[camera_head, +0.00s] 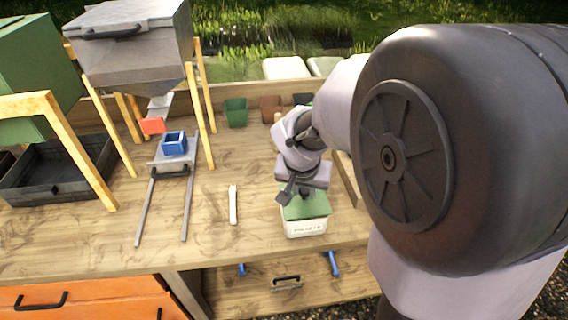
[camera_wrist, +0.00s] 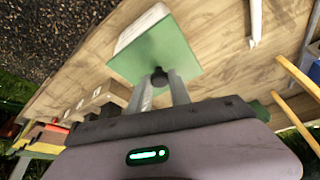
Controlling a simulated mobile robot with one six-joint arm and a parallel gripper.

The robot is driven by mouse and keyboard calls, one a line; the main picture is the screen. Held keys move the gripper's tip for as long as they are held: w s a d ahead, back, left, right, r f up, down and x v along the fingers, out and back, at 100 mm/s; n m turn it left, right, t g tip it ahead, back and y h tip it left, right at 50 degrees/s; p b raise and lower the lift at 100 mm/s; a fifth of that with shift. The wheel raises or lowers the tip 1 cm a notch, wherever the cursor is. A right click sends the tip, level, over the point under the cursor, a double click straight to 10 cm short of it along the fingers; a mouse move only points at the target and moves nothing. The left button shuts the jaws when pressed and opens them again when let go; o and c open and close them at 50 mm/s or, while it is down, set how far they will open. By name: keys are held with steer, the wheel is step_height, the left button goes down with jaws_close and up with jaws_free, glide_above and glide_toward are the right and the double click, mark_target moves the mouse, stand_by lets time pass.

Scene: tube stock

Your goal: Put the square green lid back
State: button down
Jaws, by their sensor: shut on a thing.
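The square green lid (camera_head: 312,208) is over a white square tub (camera_head: 306,229) with dark lettering on its front, near the bench's front edge. My gripper (camera_head: 291,198) comes down from above onto the lid. In the wrist view, the fingers (camera_wrist: 162,84) are shut on the dark round knob at the middle of the lid (camera_wrist: 180,55). The white tub (camera_wrist: 140,27) shows past one edge of the lid there. I cannot tell whether the lid rests fully on the rim or sits just above it.
A white stick-like tool (camera_head: 233,205) lies left of the tub. A blue box (camera_head: 174,143) sits on a railed slide under a grey hopper (camera_head: 130,45). Small pots, including a green one (camera_head: 236,112), stand at the back. Bench wood between tool and tub is clear.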

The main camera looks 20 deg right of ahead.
steer(key=shift+f, duration=0.25)
steer(key=c, duration=1.2)
jaws_free()
steer(key=shift+r, duration=0.15)
steer(key=p+v, duration=0.6)
steer(key=v, duration=0.7)
steer(key=shift+s+a+r+n+t+y+b, duration=0.3)
steer(key=shift+s+a+n+y+b, duration=0.4)
steer(key=shift+s+a, duration=1.45)
steer(key=shift+s+a+r+n+t+y+b, duration=0.1)
steer(key=shift+s+a+n+t+y+b, duration=0.55)
steer(key=shift+s+a, duration=1.5)
steer(key=shift+s+a+r+n+t+y+b, duration=0.25)
steer(key=shift+s+a+y, duration=0.8)
steer(key=shift+s+a, duration=1.1)
